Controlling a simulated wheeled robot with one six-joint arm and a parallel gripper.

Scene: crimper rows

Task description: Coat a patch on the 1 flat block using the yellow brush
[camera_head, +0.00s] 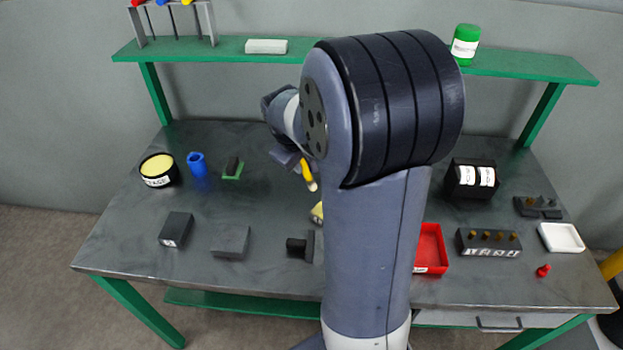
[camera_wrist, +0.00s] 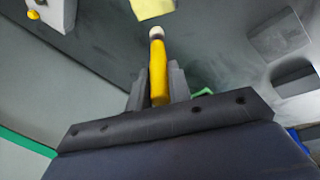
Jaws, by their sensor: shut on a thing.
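My gripper (camera_wrist: 158,92) is shut on the yellow brush (camera_wrist: 158,72), which sticks out past the fingers with its pale tip outward. In the head view the brush (camera_head: 308,174) hangs tip down above the middle of the table, beside my arm. A pale yellow piece (camera_head: 317,212) lies on the table below it, partly hidden by my arm. It also shows just beyond the brush tip in the wrist view (camera_wrist: 152,8), apart from it in that picture. A grey flat slab (camera_head: 230,241) lies near the front edge. I cannot read a number on either.
A dark block (camera_head: 175,229), a black-and-grey part (camera_head: 300,246), a blue holder (camera_head: 197,164) and a round yellow-topped tin (camera_head: 158,169) stand at left. A red tray (camera_head: 431,250) and a dark peg block (camera_head: 488,242) are at right. A green shelf (camera_head: 340,55) spans the back.

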